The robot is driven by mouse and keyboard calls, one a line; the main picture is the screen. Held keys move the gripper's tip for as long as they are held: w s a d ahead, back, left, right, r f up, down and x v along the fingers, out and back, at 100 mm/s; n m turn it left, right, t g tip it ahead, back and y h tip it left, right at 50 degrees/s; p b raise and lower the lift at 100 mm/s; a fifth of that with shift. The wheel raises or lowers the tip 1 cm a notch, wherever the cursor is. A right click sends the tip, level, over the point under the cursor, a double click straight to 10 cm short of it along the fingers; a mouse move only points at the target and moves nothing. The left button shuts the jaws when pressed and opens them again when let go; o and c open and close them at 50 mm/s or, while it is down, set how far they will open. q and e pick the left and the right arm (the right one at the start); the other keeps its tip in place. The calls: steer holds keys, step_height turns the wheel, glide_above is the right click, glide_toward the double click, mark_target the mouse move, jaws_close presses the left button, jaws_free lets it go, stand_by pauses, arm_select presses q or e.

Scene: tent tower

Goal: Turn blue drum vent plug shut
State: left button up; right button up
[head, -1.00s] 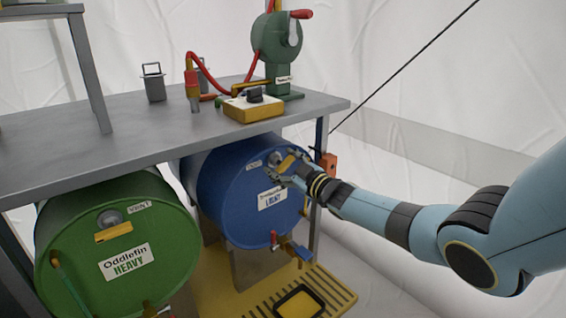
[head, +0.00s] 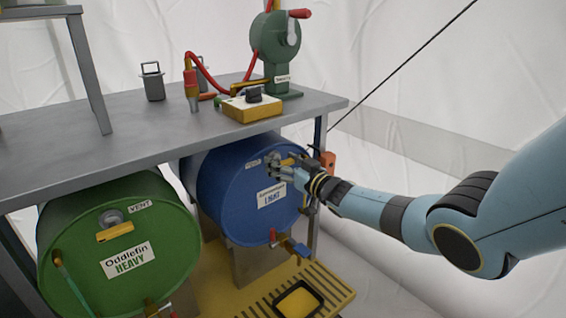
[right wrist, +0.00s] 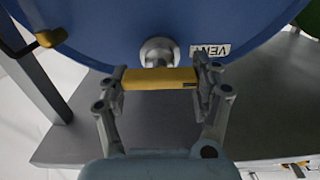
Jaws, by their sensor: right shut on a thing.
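The blue drum (head: 240,205) lies on its side under the bench, with a white "LIGHT" label and a small vent label on its front face. Its vent plug has a yellow bar handle (right wrist: 160,79) in front of a round grey fitting (right wrist: 158,52), both clear in the right wrist view. My right gripper (head: 283,165) is at the upper part of the drum face. In the right wrist view the fingers (right wrist: 160,80) are shut on the two ends of the yellow handle, which lies level in that picture. My left gripper is not in view.
A green drum (head: 160,225) labelled "HEAVY" lies to the left, with its own yellow vent handle (head: 115,236). The grey bench (head: 100,130) overhangs both drums. A tap (head: 290,243) sticks out below the blue drum's label, above a yellow slatted tray (head: 335,285).

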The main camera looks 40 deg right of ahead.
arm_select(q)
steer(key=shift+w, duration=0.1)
arm_select(e)
steer(key=shift+s+f, duration=0.1)
steer(key=shift+f, duration=0.05)
steer(key=o, duration=1.2)
steer(key=shift+c, duration=0.2)
steer(key=s, duration=1.2)
steer(key=shift+d, duration=0.45)
